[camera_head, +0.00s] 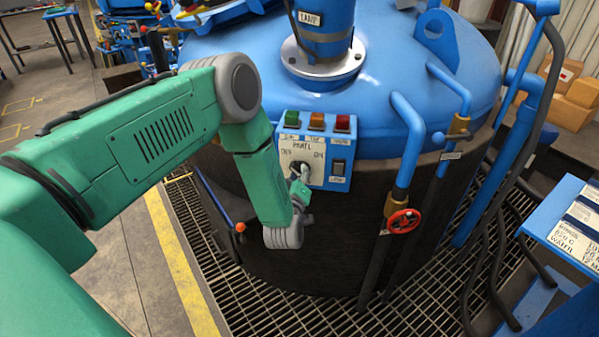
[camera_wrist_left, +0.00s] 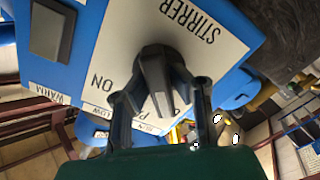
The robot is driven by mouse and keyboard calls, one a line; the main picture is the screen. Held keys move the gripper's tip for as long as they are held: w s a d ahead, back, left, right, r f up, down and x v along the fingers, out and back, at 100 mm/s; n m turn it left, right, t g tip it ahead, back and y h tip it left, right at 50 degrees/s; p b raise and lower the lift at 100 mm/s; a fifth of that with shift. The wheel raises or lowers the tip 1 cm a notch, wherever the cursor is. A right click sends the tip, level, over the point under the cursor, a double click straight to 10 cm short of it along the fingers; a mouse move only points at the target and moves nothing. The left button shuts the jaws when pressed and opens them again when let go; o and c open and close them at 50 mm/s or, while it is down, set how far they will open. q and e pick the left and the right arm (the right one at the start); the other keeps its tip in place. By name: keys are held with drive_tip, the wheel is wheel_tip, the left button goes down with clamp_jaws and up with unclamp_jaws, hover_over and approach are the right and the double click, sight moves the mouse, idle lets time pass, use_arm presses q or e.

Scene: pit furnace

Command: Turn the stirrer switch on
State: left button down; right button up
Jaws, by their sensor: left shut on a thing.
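The blue control panel (camera_head: 338,165) is mounted on the front of the dark furnace body. Its white plate carries the stirrer switch, a dark rotary knob (camera_wrist_left: 155,72) under a STIRRER label that reads upside down in the left wrist view. An ON mark shows beside the knob. My left gripper (camera_head: 302,177) is at the plate, shut on the knob, with a finger on either side of it in the left wrist view (camera_wrist_left: 160,98). In the head view the gripper mostly hides the knob. I cannot tell which mark the knob points to. My right gripper is not in view.
Green, orange and red lamps (camera_head: 316,122) top the panel, and a dark rocker switch (camera_head: 338,168) sits right of the plate. Blue pipes and a red valve wheel (camera_head: 404,221) stand to the right. Metal grating (camera_head: 335,315) surrounds the furnace base.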

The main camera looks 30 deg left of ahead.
use_arm(q)
drive_tip(key=shift+s+d+f+m, duration=0.15)
drive_tip(key=shift+d+f+m, duration=0.2)
drive_tip(key=shift+m, duration=0.25)
drive_tip(key=m, duration=0.3)
drive_tip(key=shift+s+a, duration=0.1)
drive_tip(key=shift+a, duration=0.05)
drive_tip(key=m+b, duration=0.1)
drive_tip(key=m, duration=0.3)
drive_tip(key=shift+m, duration=0.4)
drive_tip(key=m+b, duration=0.1)
drive_tip(key=m, duration=0.3)
drive_tip(key=shift+f+m, duration=0.1)
drive_tip(key=shift+m, duration=0.2)
drive_tip(key=shift+m+b, duration=0.6)
drive_tip(key=shift+m, duration=1.3)
drive_tip(key=c, duration=1.5)
unclamp_jaws()
drive_tip(key=shift+r, duration=0.2)
drive_tip(key=shift+d, duration=0.2)
